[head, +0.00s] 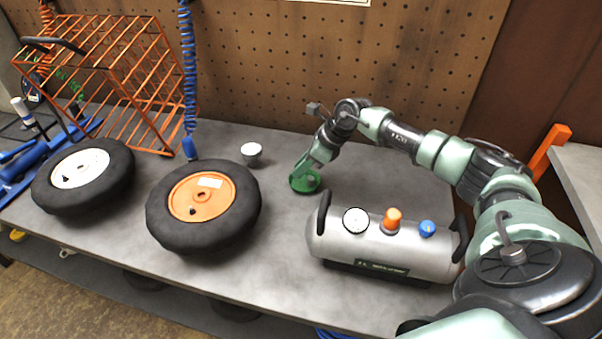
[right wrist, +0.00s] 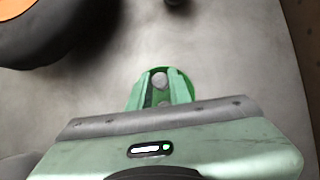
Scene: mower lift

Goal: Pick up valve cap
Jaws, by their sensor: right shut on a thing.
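My right gripper (head: 312,163) reaches down to a small green dish (head: 306,184) on the bench, left of and behind the silver tank. In the right wrist view its two green fingers (right wrist: 160,84) are closed around a small grey, rounded piece, which looks like the valve cap (right wrist: 159,80). The cap is over the dish; I cannot tell whether it still touches the dish. In the head view the cap is too small to make out. My left gripper is not in view.
A silver tank (head: 345,244) with a gauge and knobs stands at the front right. An orange wire rack (head: 150,78) stands behind. The back right of the bench is clear.

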